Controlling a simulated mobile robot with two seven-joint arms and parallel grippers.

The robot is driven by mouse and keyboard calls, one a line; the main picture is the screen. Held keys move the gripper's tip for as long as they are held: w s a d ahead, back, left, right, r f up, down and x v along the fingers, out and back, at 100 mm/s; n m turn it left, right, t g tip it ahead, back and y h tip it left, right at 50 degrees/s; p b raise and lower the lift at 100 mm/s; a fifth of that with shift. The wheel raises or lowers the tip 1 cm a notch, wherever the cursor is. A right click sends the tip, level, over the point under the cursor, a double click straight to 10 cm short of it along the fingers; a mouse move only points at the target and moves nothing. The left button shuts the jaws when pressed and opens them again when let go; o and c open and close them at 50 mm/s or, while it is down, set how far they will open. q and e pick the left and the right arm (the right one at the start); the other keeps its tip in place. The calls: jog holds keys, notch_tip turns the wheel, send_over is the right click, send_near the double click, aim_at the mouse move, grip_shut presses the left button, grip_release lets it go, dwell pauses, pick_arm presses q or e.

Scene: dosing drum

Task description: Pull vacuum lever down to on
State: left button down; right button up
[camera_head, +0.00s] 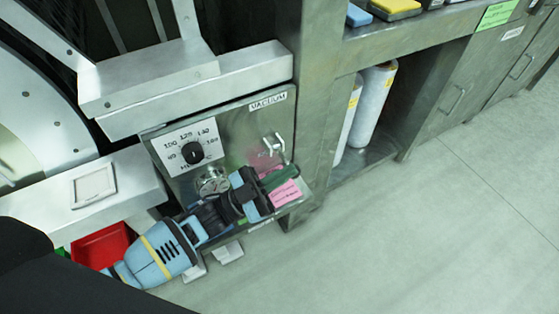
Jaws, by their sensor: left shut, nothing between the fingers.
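The vacuum lever (277,145) is a small pale metal handle on the right side of a grey metal panel (238,125), under a white "VACUUM" label (268,101). A pink label (263,162) lies behind and below it, and another pink label (287,194) sits lower. My left gripper (281,178) comes in from the lower left on its blue arm. It is shut and empty, in front of the lower right of the panel. Its tip appears just below the lever, and a small gap shows between them. My right gripper is not in view.
A black dial (192,152) on a numbered white plate and a round gauge (213,183) are left of the lever. A red bin (100,247) stands at lower left. White cylinders (373,103) stand in the shelf opening at right. The floor (400,235) at right is clear.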

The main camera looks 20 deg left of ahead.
pick_arm(q)
jog(key=s+a+p, duration=0.1)
jog(key=s+a, duration=0.6)
jog(key=a, duration=0.3)
jog(key=shift+s+a+f, duration=0.25)
jog(key=shift+s+a, duration=0.05)
jog(key=shift+s, duration=0.05)
dwell(0.3)
